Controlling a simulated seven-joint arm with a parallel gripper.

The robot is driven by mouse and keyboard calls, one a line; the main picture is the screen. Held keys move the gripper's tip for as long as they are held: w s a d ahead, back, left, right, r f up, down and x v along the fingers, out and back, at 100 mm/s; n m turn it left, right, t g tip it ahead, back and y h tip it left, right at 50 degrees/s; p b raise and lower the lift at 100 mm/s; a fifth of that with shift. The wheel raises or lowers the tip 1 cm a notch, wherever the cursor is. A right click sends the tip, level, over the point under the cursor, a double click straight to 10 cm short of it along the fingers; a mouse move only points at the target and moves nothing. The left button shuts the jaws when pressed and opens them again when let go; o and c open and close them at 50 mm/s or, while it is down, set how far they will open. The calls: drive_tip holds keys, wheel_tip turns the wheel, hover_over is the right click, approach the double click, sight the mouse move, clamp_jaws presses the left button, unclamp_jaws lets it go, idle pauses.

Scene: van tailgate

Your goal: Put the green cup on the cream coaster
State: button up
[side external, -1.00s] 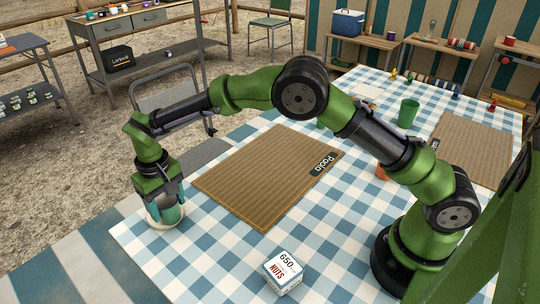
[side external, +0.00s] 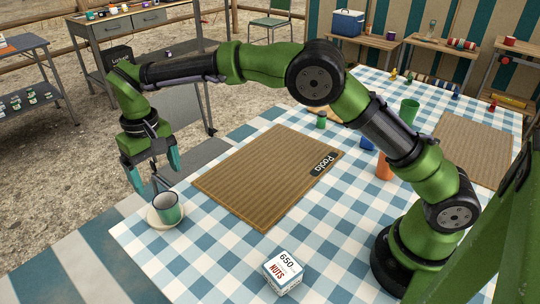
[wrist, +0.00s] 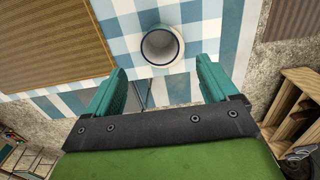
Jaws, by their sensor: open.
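The green cup (side external: 168,211), with a pale rim, stands upright on the cream coaster (side external: 152,217) at the near left corner of the checked table. The coaster shows as a pale disc around the cup's base. In the wrist view the cup (wrist: 160,46) shows its open mouth from above. My gripper (side external: 156,179) is open and empty, raised above the cup and apart from it. Its teal fingers (wrist: 161,75) are spread wide in the wrist view, with the cup beyond their tips.
A brown ribbed mat (side external: 265,175) lies beside the cup. A nuts box (side external: 283,273) stands at the near edge. A green tumbler (side external: 409,111), an orange object (side external: 384,167) and a small green can (side external: 321,120) stand farther back. The cloth between cup and nuts box is clear.

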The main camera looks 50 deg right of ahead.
drive_tip(key=s+d+r+m+t+y, duration=0.1)
drive_tip(key=s+d+r, duration=0.3)
drive_tip(key=d+r, duration=0.25)
drive_tip(key=s+d+r+t+y, duration=0.1)
drive_tip(key=s+d+r, duration=0.35)
drive_tip(key=r, duration=0.25)
drive_tip(key=s+d+f+m+t, duration=0.1)
drive_tip(key=s+d+t, duration=0.1)
drive_tip(key=s+d, duration=0.3)
drive_tip(key=s+d+f+m+t, duration=0.2)
drive_tip(key=s+d, duration=0.3)
drive_tip(key=s, duration=0.7)
drive_tip(key=shift+s+t, duration=0.2)
drive_tip(key=shift+t, duration=0.4)
